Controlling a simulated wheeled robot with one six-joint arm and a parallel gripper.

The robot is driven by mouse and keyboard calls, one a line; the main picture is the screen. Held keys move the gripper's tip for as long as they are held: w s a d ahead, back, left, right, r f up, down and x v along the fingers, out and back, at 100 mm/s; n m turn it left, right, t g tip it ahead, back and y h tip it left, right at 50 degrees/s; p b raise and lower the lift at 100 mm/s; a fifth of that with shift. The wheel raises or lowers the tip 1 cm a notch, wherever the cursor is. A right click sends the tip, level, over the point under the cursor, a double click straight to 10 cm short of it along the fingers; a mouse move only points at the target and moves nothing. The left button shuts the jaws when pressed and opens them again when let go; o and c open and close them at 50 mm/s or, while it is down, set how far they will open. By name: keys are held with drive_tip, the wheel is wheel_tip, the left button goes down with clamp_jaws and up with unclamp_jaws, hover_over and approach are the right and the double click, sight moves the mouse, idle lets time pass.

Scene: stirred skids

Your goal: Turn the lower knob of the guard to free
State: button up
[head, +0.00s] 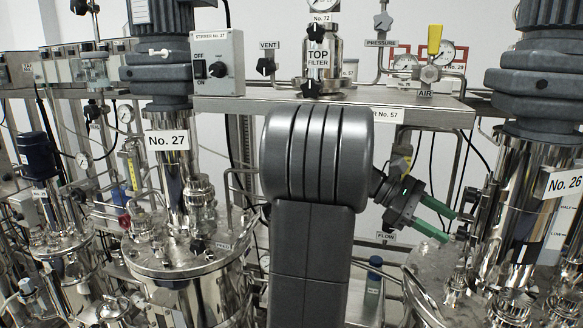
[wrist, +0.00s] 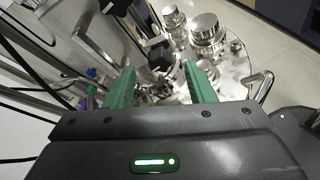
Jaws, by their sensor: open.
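No label reading "guard" is legible, so I cannot tell for sure which part is the guard. My gripper (head: 449,225) is open and empty, pointing right toward the No. 26 vessel's lid. In the wrist view the green fingers (wrist: 159,68) stand apart. Beyond them is a dark knob (wrist: 158,54) on a steel fitting above a round lid; contact is not visible. The knobs' set positions are not readable.
The No. 26 column (head: 508,200) stands at the right, the No. 27 column (head: 171,178) at the left. A steel shelf (head: 270,106) runs behind my arm. Pipes and hoses crowd the left of the wrist view.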

drive_tip(key=x, duration=0.2)
drive_tip(key=shift+s+d+f, duration=0.15)
drive_tip(key=shift+s+d, duration=0.05)
drive_tip(key=shift+d, duration=0.15)
drive_tip(key=shift+a, duration=0.1)
drive_tip(key=b+v, duration=0.2)
drive_tip(key=v, duration=1)
drive_tip(key=s+d+f+m+h+b, duration=0.2)
drive_tip(key=d+m, duration=0.3)
drive_tip(key=m, duration=0.4)
drive_tip(key=s+d+f+m+h+b, duration=0.3)
drive_tip(key=d+m+h+b, duration=0.1)
drive_tip(key=m, duration=0.6)
drive_tip(key=shift+s+d+f+g+h+b, duration=0.3)
drive_tip(key=shift+s+d+h+b, duration=0.1)
drive_tip(key=shift+h+b, duration=0.35)
